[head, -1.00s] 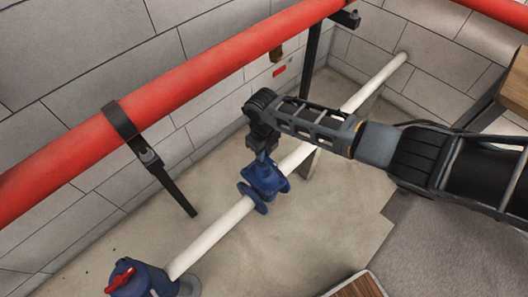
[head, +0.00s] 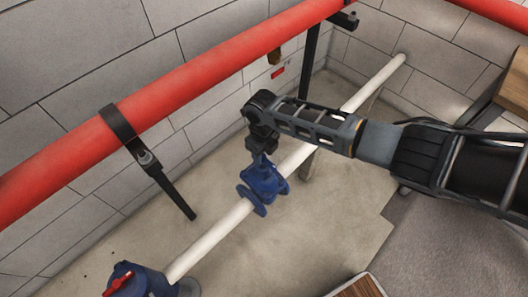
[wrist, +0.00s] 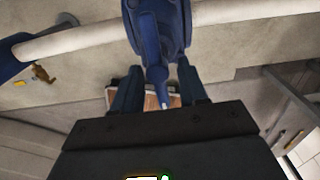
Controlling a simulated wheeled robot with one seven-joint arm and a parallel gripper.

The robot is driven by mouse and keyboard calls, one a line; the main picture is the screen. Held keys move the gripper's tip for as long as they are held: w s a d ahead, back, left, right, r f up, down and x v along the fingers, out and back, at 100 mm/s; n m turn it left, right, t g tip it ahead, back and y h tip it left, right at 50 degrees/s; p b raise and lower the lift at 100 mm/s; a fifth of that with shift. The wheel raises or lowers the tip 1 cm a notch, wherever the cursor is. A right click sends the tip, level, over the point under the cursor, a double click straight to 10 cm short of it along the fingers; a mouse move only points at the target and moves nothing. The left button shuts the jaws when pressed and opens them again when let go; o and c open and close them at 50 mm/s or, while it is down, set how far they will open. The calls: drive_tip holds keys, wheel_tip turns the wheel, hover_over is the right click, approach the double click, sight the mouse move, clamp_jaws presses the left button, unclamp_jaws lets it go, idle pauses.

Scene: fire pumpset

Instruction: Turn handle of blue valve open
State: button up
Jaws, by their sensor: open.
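The blue valve (head: 264,184) sits on a white pipe (head: 215,238) that runs low along the wall. My gripper (head: 259,155) points down directly over the valve's top in the head view. In the wrist view, the valve body (wrist: 158,25) is at the top centre and its narrow blue stem part (wrist: 157,75) reaches down between my two fingers. My gripper's fingers (wrist: 157,88) are apart, with one on each side of that part and visible gaps. The handle is not clearly seen; my gripper covers the valve's top in the head view.
A red pipe (head: 190,95) crosses the wall above, held by a black bracket (head: 150,165). A second blue fitting (head: 142,282) with a red handle (head: 117,284) is at the lower left. A wooden-topped object (head: 358,288) is at the bottom. Bare floor (head: 325,225) lies right of the valve.

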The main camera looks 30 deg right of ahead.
sight(263, 156)
drive_tip(key=shift+r+p, duration=0.3)
drive_tip(key=shift+r, duration=3.65)
